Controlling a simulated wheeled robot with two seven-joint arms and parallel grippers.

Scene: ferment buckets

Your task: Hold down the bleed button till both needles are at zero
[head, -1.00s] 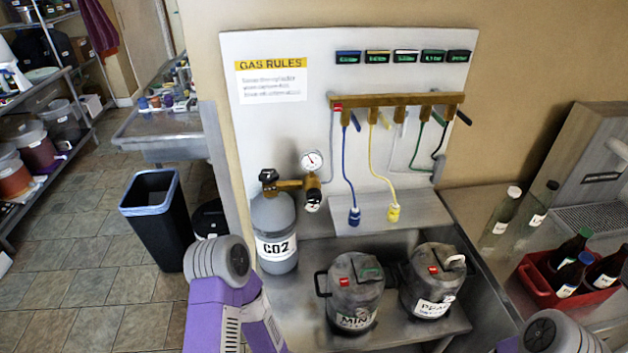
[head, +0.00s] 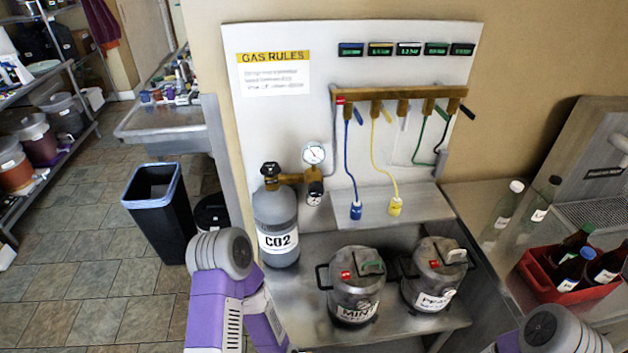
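A round white pressure gauge (head: 314,153) sits on the brass regulator (head: 290,178) of the grey CO2 cylinder (head: 276,225). A smaller dark-rimmed dial (head: 314,192) sits just below it. Their needles are too small to read surely. A brass manifold (head: 400,92) on the white board has a red patch (head: 340,99) at its left end; I cannot tell whether it is a button. Two grey kegs, MINT (head: 353,310) and a second one (head: 433,295), stand in front, each with a red patch on its lid. Only parts of my arms show; neither gripper is in view.
A blue hose connector (head: 356,211) and a yellow one (head: 395,206) hang from the manifold. Several small displays (head: 408,49) line the board top. A red crate (head: 545,285) of bottles stands at right. A black bin (head: 158,215) stands on the floor at left.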

